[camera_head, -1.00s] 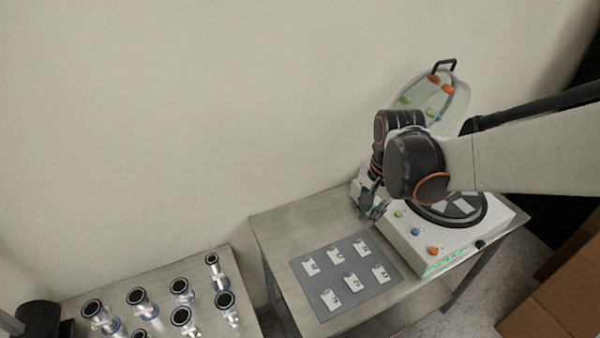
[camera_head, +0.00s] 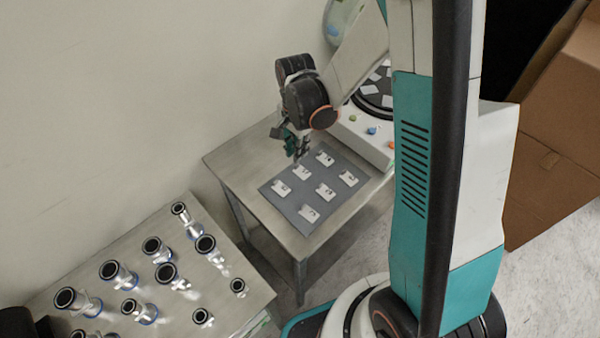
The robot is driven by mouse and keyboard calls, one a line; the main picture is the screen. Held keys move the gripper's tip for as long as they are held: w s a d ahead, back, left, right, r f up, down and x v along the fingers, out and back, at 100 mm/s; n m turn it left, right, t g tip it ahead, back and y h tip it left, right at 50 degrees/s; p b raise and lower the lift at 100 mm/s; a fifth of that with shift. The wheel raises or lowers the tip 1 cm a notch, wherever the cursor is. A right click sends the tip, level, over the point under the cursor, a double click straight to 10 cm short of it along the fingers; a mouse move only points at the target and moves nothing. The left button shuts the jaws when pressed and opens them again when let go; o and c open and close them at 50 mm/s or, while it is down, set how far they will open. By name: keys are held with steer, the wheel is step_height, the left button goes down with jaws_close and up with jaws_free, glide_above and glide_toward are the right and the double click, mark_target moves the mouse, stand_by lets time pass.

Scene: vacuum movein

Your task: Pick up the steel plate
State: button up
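Several small pale plates, each with a dark mark, lie in rows on a flat grey mat (camera_head: 290,203). I cannot tell which one is the steel plate; one plate (camera_head: 303,172) lies closest below my gripper in the picture. My gripper (camera_head: 297,153) points down by the mat's back edge. Its fingers are small and dark here. I cannot tell whether they are open, or how high they are above the mat. No plate is visibly held.
The mat lies on a metal table (camera_head: 232,163). A white machine (camera_head: 352,138) with coloured buttons and a round chamber holding pale plates stands to the right. A second table (camera_head: 235,300) at lower left carries several metal pipe fittings. Cardboard boxes (camera_head: 550,150) stand at right.

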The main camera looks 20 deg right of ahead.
mark_target(297, 164)
steer(key=shift+s+f+b, duration=0.1)
steer(key=shift+f+b, duration=1.2)
steer(key=shift+f, duration=1.6)
jaws_close()
steer(key=shift+r, duration=0.15)
